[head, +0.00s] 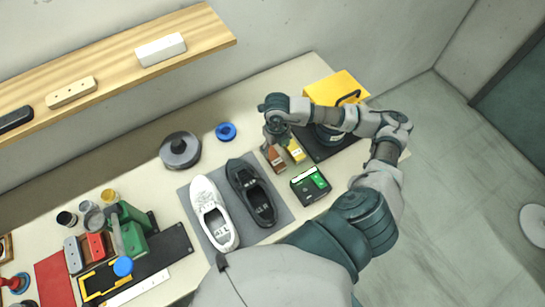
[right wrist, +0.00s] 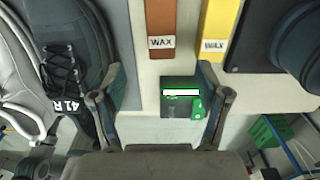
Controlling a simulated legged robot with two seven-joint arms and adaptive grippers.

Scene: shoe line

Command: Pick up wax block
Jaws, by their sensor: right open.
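Two wax blocks lie side by side on the table under my right gripper. The brown wax block (head: 275,158) is on the left and the yellow wax block (head: 295,151) on the right. In the right wrist view the brown block (right wrist: 162,28) and the yellow block (right wrist: 214,30) show white WAX labels at their near ends. My right gripper (head: 274,135) is above their far ends in the head view. My left gripper is not in view.
A black-and-green device (head: 310,186) sits just in front of the blocks. A grey mat with a white shoe (head: 213,212) and a black shoe (head: 251,192) is to the left. A dark mat with a dark blue round item and a yellow case (head: 337,88) is to the right.

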